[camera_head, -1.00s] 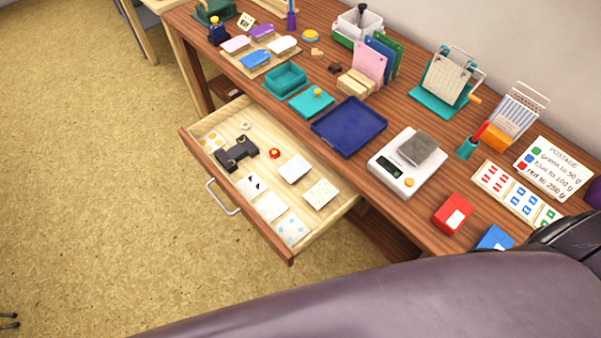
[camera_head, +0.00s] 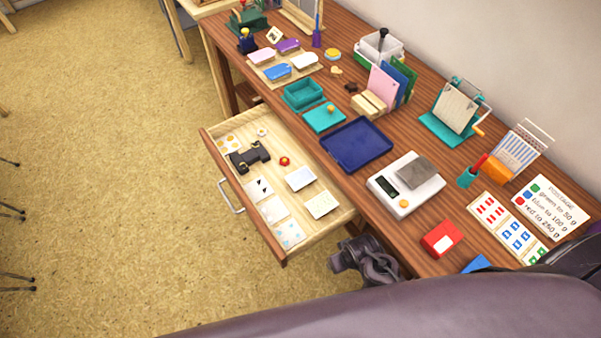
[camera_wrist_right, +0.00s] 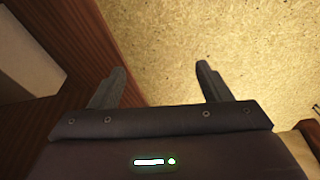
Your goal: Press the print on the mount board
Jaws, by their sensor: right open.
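Several white cards, some printed, lie in the open drawer: a plain one (camera_head: 300,179), a speckled one (camera_head: 322,204), one with dark marks (camera_head: 258,188), and a pale blue patterned one (camera_head: 290,234). I cannot tell which is the print or the mount board. A red knob (camera_head: 285,161) and a dark double-ended block (camera_head: 249,157) lie beside them. My right gripper (camera_wrist_right: 161,68) is open and empty, with the floor beyond its fingers. My left gripper cannot be made out.
The wooden drawer (camera_head: 236,196) juts out from the desk (camera_head: 431,254). A blue tray (camera_head: 356,144), a scale (camera_head: 404,187), a teal cranked stand (camera_head: 448,130) and a postage sign (camera_head: 551,205) stand on the desk.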

